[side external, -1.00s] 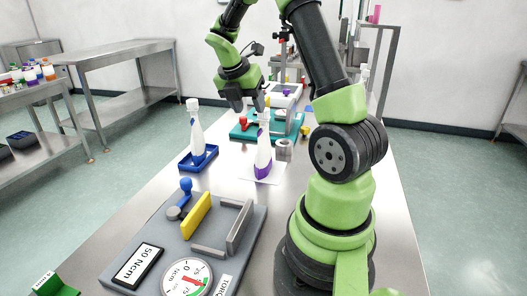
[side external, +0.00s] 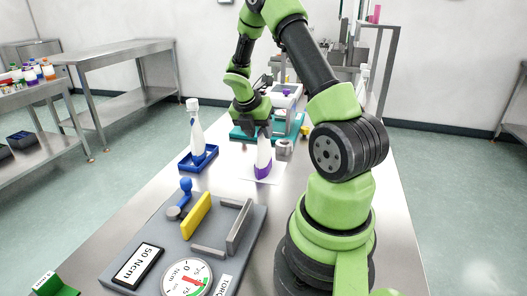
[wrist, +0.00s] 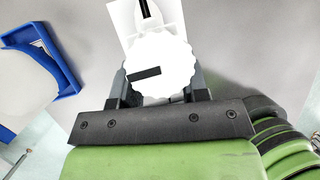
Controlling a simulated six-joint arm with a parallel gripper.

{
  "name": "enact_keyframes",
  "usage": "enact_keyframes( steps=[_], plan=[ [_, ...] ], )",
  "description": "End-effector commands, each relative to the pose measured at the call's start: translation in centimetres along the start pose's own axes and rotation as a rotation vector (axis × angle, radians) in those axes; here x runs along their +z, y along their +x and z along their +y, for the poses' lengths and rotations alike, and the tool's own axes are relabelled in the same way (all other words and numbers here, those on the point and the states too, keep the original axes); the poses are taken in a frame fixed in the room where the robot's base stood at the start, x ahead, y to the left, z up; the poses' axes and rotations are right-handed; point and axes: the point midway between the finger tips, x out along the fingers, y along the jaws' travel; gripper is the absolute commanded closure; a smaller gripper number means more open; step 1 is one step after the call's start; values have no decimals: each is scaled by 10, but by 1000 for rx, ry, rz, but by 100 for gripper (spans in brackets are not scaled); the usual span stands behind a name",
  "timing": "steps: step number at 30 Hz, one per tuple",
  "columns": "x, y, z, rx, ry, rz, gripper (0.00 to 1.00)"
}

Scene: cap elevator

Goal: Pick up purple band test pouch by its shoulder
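The purple band test pouch (side external: 263,158) stands upright on a white sheet in the side view, white with a purple band near its base. My gripper (side external: 262,130) points down over its upper part and hides its top. In the wrist view the pouch's round white ridged cap (wrist: 160,78) sits between the two fingers of my gripper (wrist: 160,88), which are spread apart on either side. The cap hides the fingertips and the shoulder, so contact there does not show.
Another white pouch (side external: 195,128) stands in a blue tray (side external: 184,163) to the left; the tray also shows in the wrist view (wrist: 66,72). A teal fixture (side external: 238,133) is behind the gripper. A grey torque gauge board (side external: 170,250) lies in front.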

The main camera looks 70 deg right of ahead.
Motion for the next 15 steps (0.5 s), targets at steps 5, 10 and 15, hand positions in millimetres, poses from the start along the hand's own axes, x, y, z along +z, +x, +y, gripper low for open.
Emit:
enact_keyframes(
  steps=[5, 10, 15],
  plan=[
    [0, 0, 0, 0, 0, 0, 100],
    [0, 0, 0, 0, 0, -1, 100],
    [1, -1, 0, 1, 1, -1, 100]
  ],
)
